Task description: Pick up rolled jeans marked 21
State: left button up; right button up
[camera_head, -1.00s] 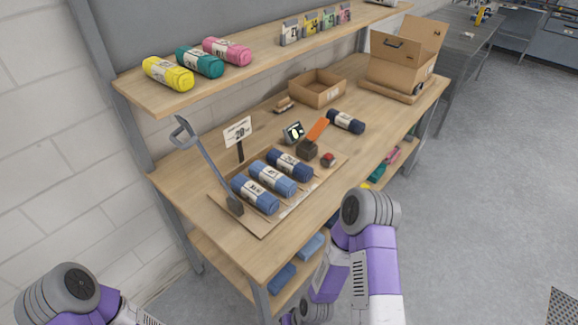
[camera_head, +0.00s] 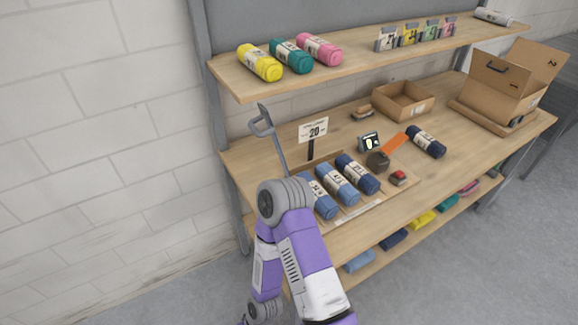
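Three rolled jeans in paper bands lie side by side on a flat cardboard tray (camera_head: 370,208) on the workbench. The left blue roll (camera_head: 326,207) is partly hidden behind my arm. The middle blue roll (camera_head: 339,184) and the darker right roll (camera_head: 358,174) show clearly. A separate dark navy roll (camera_head: 426,141) lies on the bench to the right of the tray. The numbers on the bands are too small to read surely, so I cannot tell which is 21. One purple and white arm of mine stands in front of the bench; neither gripper shows.
A sign reading 20 (camera_head: 313,131) and a grey-handled tool (camera_head: 268,132) stand at the tray's left. An open box (camera_head: 402,101) and a larger carton (camera_head: 505,85) are behind right. Yellow (camera_head: 260,64), teal (camera_head: 291,57) and pink (camera_head: 319,49) rolls lie on the upper shelf.

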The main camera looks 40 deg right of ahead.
aim_at(358, 175)
jog(key=u, duration=1.65)
jog(key=k, duration=2)
jog(key=z, duration=1.05)
